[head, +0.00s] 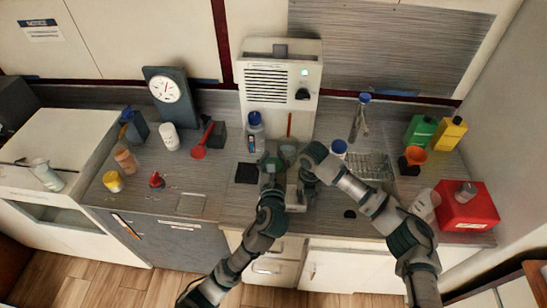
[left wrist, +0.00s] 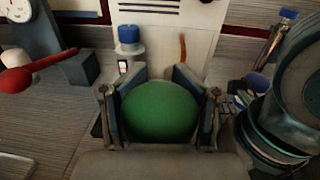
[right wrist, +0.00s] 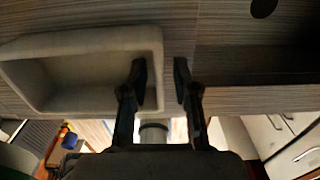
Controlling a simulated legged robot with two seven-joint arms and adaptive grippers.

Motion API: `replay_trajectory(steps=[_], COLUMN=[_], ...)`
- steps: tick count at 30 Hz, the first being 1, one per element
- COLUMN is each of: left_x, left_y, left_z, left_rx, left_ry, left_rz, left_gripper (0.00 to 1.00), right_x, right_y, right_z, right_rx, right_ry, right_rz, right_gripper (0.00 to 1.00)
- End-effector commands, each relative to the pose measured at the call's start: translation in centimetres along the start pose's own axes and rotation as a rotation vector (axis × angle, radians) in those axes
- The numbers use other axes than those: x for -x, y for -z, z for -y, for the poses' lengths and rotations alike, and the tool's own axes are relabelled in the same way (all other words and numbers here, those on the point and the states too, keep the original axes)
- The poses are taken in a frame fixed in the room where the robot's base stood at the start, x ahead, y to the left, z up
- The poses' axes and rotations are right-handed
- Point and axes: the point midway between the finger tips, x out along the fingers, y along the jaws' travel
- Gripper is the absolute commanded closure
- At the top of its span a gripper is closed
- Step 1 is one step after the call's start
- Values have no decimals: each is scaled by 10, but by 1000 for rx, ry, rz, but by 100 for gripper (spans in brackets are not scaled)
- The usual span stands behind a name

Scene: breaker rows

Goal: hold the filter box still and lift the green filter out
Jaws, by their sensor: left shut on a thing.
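The green filter (left wrist: 160,110) is a rounded green body between the two fingers of my left gripper (left wrist: 160,88), which is shut on it. In the head view my left gripper (head: 273,165) is at the middle of the counter, in front of the white cabinet. The filter box (right wrist: 80,42) is a pale, open-topped box in the right wrist view, and its visible inside looks empty. My right gripper (right wrist: 160,72) has its fingers apart, one on each side of the box's end wall, with a gap beside the right finger. In the head view the arms hide most of the box.
The white cabinet (head: 307,60) stands behind the grippers. A blue-capped bottle (head: 255,130) is close left of my left gripper. A wire rack (head: 372,168) and a red container (head: 467,207) are on the right. A dark square pad (head: 247,173) lies left of the grippers.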

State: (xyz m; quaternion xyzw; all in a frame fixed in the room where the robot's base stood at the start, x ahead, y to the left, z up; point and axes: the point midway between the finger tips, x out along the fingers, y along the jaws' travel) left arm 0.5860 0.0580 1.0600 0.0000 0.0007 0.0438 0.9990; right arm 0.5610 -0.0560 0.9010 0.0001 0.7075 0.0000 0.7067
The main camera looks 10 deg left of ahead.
Motion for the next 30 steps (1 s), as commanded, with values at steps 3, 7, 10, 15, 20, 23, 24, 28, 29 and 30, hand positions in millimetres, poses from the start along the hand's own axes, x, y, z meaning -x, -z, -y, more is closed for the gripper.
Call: replay_trajectory(steps=[3, 7, 10, 15, 20, 23, 24, 28, 29, 30], left_x=[0, 0, 0, 0, 0, 0, 0, 0, 0, 0], left_y=[-1, -1, -1, -1, -1, -1, -1, -1, -1, -1], left_z=[0, 0, 0, 0, 0, 0, 0, 0, 0, 0], left_rx=[0, 0, 0, 0, 0, 0, 0, 0, 0, 0], left_ry=[0, 0, 0, 0, 0, 0, 0, 0, 0, 0], left_rz=[2, 2, 2, 2, 2, 2, 2, 2, 2, 2], left_gripper=[98, 98, 98, 98, 98, 98, 98, 98, 98, 98], right_x=[0, 0, 4, 29, 65, 86, 93, 110, 113, 115], right_y=[0, 0, 0, -1, -1, -2, -2, -2, -2, -2], right_z=[0, 0, 0, 0, 0, 0, 0, 0, 0, 0], right_rx=[0, 0, 0, 1, 1, 0, 0, 0, 0, 0], right_ry=[0, 0, -1, -2, -2, -1, -1, 0, 0, -1], right_rz=[0, 0, 1, 3, 3, 2, 1, -1, -1, 0], right_gripper=[63, 63, 63, 63, 63, 63, 63, 63, 63, 63])
